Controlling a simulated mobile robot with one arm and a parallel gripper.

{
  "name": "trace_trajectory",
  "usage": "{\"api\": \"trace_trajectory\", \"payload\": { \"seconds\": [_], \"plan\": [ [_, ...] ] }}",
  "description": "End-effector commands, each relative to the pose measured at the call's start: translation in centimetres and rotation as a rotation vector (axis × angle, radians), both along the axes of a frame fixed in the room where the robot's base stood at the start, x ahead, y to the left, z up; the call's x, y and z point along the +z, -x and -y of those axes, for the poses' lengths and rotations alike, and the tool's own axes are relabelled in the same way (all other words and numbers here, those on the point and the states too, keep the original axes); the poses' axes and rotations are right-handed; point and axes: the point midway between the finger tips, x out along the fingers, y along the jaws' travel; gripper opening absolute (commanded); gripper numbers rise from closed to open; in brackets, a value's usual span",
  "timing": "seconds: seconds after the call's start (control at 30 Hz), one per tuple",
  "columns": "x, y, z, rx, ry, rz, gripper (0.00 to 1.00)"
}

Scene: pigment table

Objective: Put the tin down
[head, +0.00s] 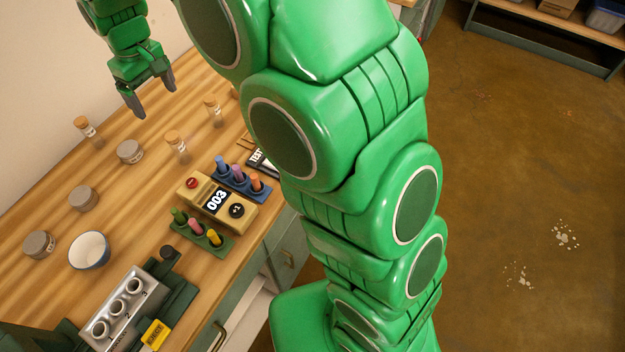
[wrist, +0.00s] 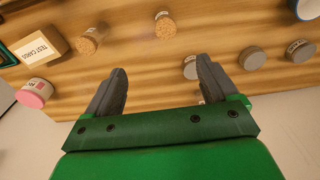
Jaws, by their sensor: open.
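My gripper (head: 151,101) is open and empty above the far part of the table, at the upper left of the head view. Its spread fingers (wrist: 162,74) also show in the wrist view. Three grey-lidded tins stand upright on the table: one nearest my gripper (head: 130,152), a middle one (head: 82,198) and one by the bowl (head: 38,245). In the wrist view one tin (wrist: 190,67) is partly hidden by the right finger. The other two (wrist: 252,58) (wrist: 299,50) lie farther right. No tin is between the fingers. I cannot tell which one the task means.
Corked vials (head: 178,147) (head: 213,112) (head: 86,129) stand around the tins. A white bowl (head: 88,248), a beige counter box (head: 190,183) and pen racks are nearer the front. The wrist view shows a card box (wrist: 38,48) and pink-lidded jar (wrist: 33,92). Bare wood lies between.

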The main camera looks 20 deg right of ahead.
Motion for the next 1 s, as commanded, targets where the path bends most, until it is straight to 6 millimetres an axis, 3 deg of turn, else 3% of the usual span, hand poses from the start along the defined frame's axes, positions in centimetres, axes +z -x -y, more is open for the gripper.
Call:
{"api": "trace_trajectory", "payload": {
  "seconds": [0.1,0.5,1.0],
  "plan": [
    [1.3,1.5,3.9,-0.06,0.009,-0.013,0.87],
    [4.1,8.3,14.9,-0.254,0.038,-0.062,0.87],
    [4.8,20.0,25.5,-0.504,0.073,-0.127,0.87]
  ]
}}
